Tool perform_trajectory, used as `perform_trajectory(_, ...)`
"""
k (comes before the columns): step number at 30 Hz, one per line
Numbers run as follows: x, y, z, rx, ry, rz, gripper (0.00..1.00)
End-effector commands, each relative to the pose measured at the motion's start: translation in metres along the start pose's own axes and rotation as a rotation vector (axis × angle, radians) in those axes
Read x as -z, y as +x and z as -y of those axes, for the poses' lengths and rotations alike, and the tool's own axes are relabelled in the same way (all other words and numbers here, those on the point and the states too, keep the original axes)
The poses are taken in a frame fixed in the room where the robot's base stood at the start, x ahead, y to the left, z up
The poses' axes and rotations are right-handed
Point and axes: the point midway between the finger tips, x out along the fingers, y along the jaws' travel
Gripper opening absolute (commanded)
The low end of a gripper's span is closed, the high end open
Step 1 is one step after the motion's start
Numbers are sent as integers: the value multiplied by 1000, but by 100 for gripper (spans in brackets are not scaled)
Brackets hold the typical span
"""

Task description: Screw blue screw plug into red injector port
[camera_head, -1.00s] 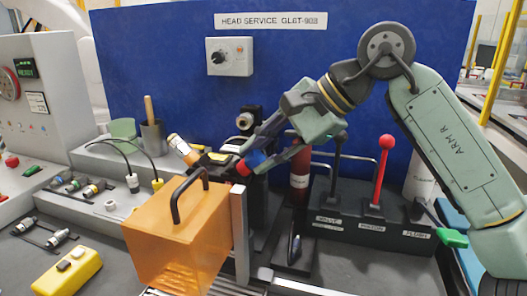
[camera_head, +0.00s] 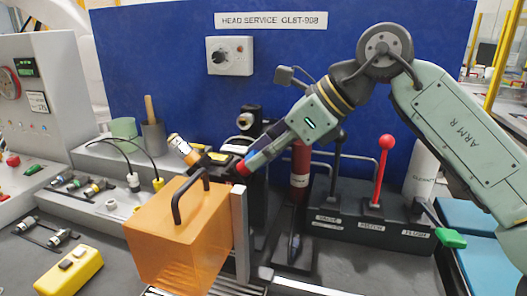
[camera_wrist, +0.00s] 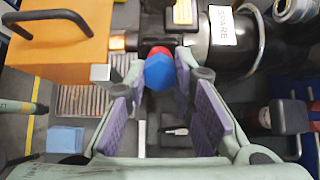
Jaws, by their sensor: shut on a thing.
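The blue screw plug (camera_head: 254,160) is at the tip of my gripper (camera_head: 262,155), right up against the red injector port (camera_head: 242,168). In the wrist view the plug's blue faceted head (camera_wrist: 160,73) sits between my two purple-padded fingers (camera_wrist: 160,78). The red port (camera_wrist: 159,51) shows just behind it, in line with it. The plug appears to touch the port; its thread is hidden, so how deep it sits cannot be told.
An orange box-shaped cover (camera_head: 180,235) with a black handle stands close to the left of the port. A red-knobbed lever (camera_head: 379,175) and a green-handled lever (camera_head: 450,238) stand to the right. A blue panel (camera_head: 150,60) closes the back.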

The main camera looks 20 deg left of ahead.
Motion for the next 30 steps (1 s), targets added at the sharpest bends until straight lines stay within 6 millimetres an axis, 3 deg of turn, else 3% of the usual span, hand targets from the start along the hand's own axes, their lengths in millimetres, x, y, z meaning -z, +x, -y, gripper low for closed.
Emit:
perform_trajectory(11, 0, 0, 0, 0, 61, 0, 0)
perform_trajectory(24, 0, -1, 0, 3, 841, -2, 0)
perform_trajectory(30, 0, 0, 0, 0, 1053, -1, 0)
